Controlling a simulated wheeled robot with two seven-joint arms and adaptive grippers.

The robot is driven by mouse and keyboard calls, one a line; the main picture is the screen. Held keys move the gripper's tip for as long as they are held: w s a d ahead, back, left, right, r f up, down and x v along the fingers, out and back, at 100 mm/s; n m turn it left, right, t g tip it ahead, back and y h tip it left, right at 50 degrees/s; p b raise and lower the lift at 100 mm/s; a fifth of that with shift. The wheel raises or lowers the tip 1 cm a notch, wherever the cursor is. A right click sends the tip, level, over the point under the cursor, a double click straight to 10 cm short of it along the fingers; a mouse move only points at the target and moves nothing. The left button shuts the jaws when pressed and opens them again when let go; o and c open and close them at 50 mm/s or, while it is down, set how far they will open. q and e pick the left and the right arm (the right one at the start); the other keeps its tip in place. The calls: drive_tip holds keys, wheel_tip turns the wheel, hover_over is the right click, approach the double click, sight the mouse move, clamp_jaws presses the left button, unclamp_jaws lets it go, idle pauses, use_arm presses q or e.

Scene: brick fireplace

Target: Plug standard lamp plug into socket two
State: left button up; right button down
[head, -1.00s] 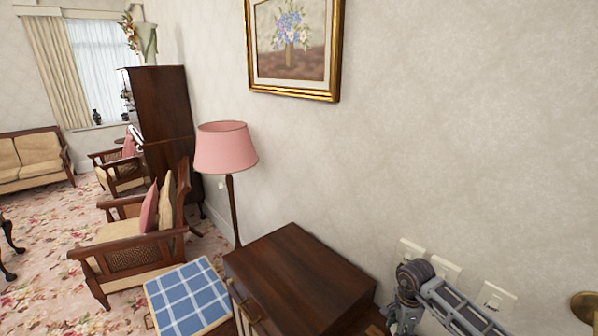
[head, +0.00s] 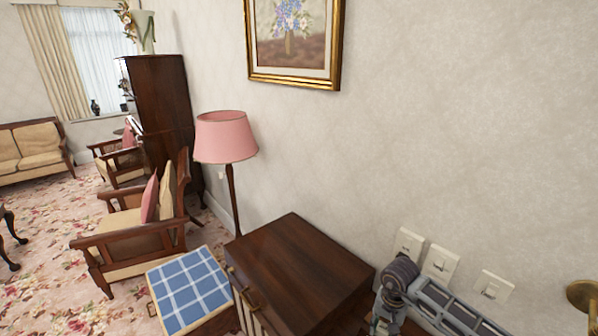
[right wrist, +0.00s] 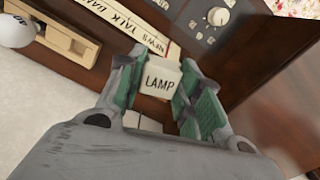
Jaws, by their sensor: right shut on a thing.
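A white plug marked "LAMP" (right wrist: 160,80) is between the fingers of my right gripper (right wrist: 158,88) in the right wrist view, and the gripper is shut on it. The plug's pins and cord cannot be made out. In the head view my right arm is at the lower right, with its fingers and the plug hidden. Three white plates are on the wall there: a left one (head: 408,241), a middle one (head: 440,261) and a right one (head: 495,286). The standard lamp (head: 226,138) with its pink shade stands beyond the cabinet. My left gripper is out of view.
A dark wooden cabinet (head: 300,270) stands against the wall, beside a blue checked stool (head: 190,290). A brass fitting (head: 582,294) is at the far right.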

drive_tip(key=shift+s+a+n, duration=0.45)
drive_tip(key=shift+a+n, duration=0.2)
drive_tip(key=shift+n, duration=0.45)
drive_tip(key=shift+w+a+r+n+b, duration=0.1)
drive_tip(key=shift+a+r+n+b, duration=0.3)
drive_tip(key=shift+r+n, duration=0.3)
drive_tip(key=shift+a+r+n+b, duration=0.15)
drive_tip(key=shift+r+n+b, duration=0.35)
drive_tip(key=shift+r+n, duration=0.15)
drive_tip(key=shift+w+a+r+n+b, duration=0.1)
drive_tip(key=shift+a+r+n+b, duration=0.3)
drive_tip(key=shift+r+n, duration=0.3)
drive_tip(key=shift+s+d+f, duration=0.1)
drive_tip(key=shift+s+f, duration=0.05)
drive_tip(key=shift+f, duration=0.05)
